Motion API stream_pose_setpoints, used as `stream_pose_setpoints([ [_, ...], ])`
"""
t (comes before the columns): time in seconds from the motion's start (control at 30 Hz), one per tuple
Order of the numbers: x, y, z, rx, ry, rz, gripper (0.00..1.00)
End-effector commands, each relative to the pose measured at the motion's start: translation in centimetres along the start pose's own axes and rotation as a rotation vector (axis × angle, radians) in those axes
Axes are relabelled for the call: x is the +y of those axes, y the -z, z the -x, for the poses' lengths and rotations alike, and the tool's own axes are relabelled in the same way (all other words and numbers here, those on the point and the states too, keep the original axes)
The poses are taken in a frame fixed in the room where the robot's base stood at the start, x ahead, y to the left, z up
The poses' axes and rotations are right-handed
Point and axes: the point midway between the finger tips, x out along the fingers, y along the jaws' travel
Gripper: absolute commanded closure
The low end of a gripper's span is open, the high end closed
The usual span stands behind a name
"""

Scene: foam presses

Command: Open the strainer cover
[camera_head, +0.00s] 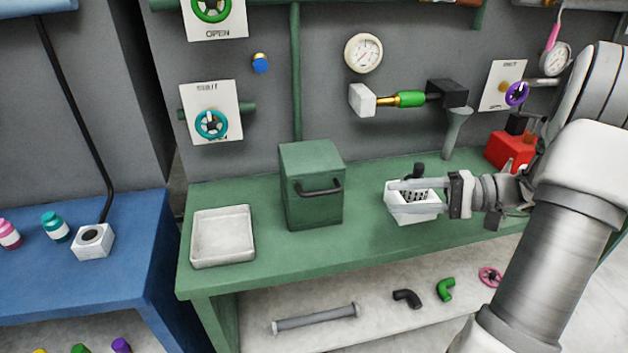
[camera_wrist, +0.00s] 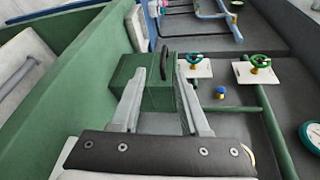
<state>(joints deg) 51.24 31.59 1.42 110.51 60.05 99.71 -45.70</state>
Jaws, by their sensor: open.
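A green box (camera_head: 312,190) with a dark bar handle (camera_head: 319,188) on its front stands upright on the green bench. It looks closed, and I take it for the strainer. My gripper (camera_head: 390,186) is to the right of the box, pointing left at it, apart from it and empty. In the wrist view, my gripper (camera_wrist: 166,72) has its two fingers spread, with the green box (camera_wrist: 135,90) and its handle (camera_wrist: 164,62) ahead between them. A white container (camera_head: 412,214) with a dark perforated part lies just below my fingers, partly hidden by them.
A shallow white tray (camera_head: 223,237) lies left of the box on the green bench (camera_head: 345,243). A grey funnel (camera_head: 456,130) and a red box (camera_head: 508,150) are at the back right. Pipes, gauges and valves line the wall behind. The bench between box and gripper is clear.

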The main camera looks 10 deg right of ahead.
Motion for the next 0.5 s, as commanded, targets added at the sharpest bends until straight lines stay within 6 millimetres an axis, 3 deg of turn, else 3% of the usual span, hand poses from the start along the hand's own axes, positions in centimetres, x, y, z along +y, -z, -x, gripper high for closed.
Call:
stream_pose_setpoints([
  [0.1,0.5,0.5,1.1,0.015,0.066,-0.006,0.55],
  [0.23,0.5,0.6,0.8,0.018,0.084,-0.004,0.55],
  [0.37,0.3,0.6,-0.9,0.015,0.082,-0.004,0.55],
  [0.5,0.1,0.6,-3.9,0.013,0.081,-0.004,0.55],
])
